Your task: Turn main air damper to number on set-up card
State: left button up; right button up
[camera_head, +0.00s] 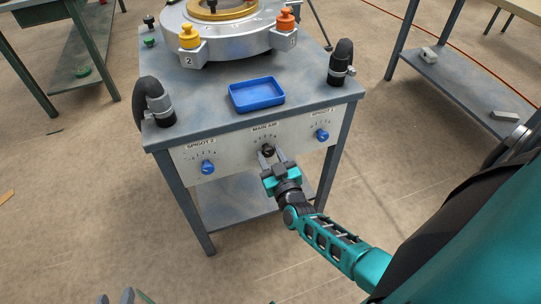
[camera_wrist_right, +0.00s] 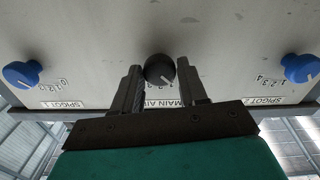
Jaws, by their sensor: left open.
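The main air damper knob (camera_head: 268,150) is black and sits mid-panel under the MAIN AIR label. It also shows in the right wrist view (camera_wrist_right: 160,68), with a pale pointer mark and a number scale partly hidden beneath it. My right gripper (camera_head: 270,154) reaches the panel with one finger on each side of the knob. Its fingers look spread, with narrow gaps beside the knob; contact is hard to judge. My left gripper (camera_head: 126,298) shows only as fingertips at the bottom edge of the head view, open and far from the panel. No set-up card is recognisable.
Blue spigot knobs (camera_head: 207,167) (camera_head: 322,134) flank the black knob. On the table stand a blue tray (camera_head: 257,94), two black pipe elbows (camera_head: 154,102) (camera_head: 341,63) and a round grey metal die (camera_head: 230,38). Open floor lies in front.

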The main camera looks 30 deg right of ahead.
jog(key=c, duration=0.6)
pick_arm(q)
jog(key=shift+s+f, duration=0.15)
pick_arm(e)
jog(key=shift+c, duration=0.2)
